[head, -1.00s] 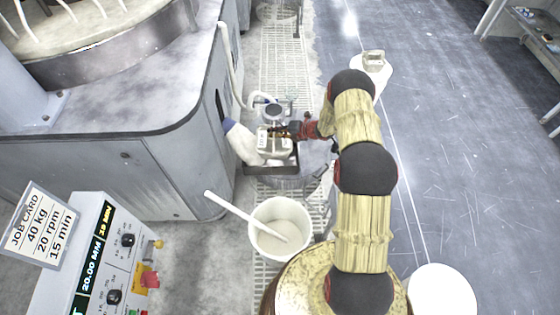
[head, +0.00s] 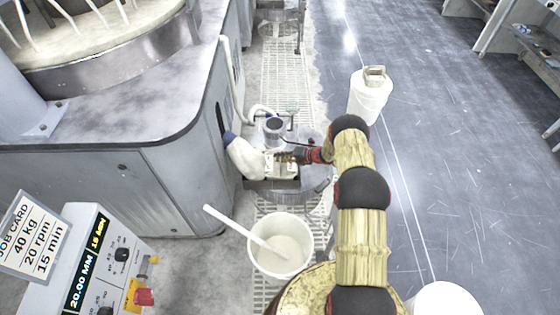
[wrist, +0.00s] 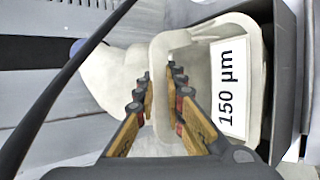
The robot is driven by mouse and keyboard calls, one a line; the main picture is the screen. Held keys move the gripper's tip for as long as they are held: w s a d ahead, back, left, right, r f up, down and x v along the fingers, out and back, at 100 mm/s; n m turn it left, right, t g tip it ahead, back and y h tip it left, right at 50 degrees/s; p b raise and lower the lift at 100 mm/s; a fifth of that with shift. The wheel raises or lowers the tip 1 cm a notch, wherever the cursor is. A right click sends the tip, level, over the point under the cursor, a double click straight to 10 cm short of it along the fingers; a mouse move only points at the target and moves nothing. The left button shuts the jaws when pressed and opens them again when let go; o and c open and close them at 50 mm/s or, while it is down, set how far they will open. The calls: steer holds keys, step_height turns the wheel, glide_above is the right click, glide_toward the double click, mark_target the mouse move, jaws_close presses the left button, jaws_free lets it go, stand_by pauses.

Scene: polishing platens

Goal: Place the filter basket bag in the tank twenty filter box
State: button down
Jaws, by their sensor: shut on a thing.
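The filter basket bag (wrist: 190,60) is a pale basket with a "150 µm" label; it also shows in the head view (head: 282,167). My gripper (wrist: 160,78) is shut on its rim, one finger on each side of the wall. In the head view my gripper (head: 298,155) reaches it from the right.
A white sleeve with a blue collar (head: 243,157) runs from the grey machine (head: 120,185) to the box's left side. A white bucket with a stick (head: 282,272) stands in front. A white canister (head: 368,97) stands behind on the right.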

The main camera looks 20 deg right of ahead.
steer(key=shift+f, duration=0.9)
steer(key=c, duration=1.9)
jaws_free()
